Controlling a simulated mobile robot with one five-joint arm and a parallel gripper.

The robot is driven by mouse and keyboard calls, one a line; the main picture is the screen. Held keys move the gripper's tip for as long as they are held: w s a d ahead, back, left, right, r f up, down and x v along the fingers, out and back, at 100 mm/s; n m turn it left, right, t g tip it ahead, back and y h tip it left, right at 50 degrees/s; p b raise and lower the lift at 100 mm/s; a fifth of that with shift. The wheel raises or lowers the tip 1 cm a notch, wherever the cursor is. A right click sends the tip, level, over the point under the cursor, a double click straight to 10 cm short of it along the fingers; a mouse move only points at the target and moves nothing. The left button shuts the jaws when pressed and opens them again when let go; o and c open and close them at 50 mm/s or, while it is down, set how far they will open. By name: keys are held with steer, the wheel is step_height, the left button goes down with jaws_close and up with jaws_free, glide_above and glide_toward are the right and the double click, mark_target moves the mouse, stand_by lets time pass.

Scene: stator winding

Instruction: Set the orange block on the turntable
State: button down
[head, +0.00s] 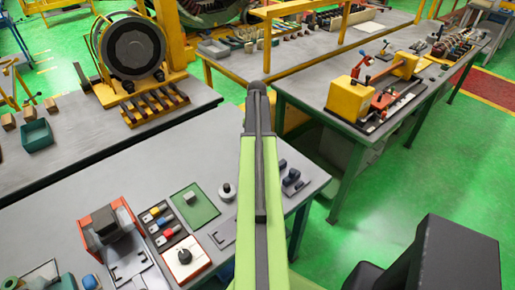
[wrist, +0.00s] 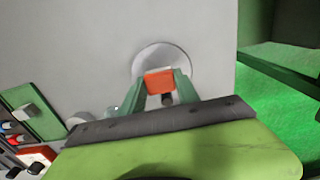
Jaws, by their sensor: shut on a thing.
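The orange block (wrist: 160,82) is between the green fingertips of my gripper (wrist: 160,86) in the wrist view, and my gripper is shut on it. A round, light grey disc, which looks like the turntable (wrist: 178,52), lies on the grey bench top behind the block in the wrist view. The block overlaps the lower middle of the disc in the picture. I cannot tell whether the block touches the disc or is held above it. In the head view my arm runs up the middle, and the block, disc and fingertips are hidden.
The grey bench (head: 150,190) carries a green mat (head: 207,209), a small round knobbed piece (head: 227,191), a white box with a black knob (head: 186,258) and dark blue parts (head: 292,181). The bench's right edge is close to the disc, with green floor (wrist: 285,70) beyond.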

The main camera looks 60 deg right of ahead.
steer(key=shift+f+b, duration=1.7)
steer(key=shift+f, duration=0.35)
steer(key=c, duration=0.9)
jaws_free()
steer(key=shift+r, duration=0.1)
step_height(320, 180, up, 13)
steer(key=p, duration=1.2)
steer(key=shift+f+p, duration=0.2)
steer(key=shift+p, duration=0.2)
steer(key=shift+f, duration=0.1)
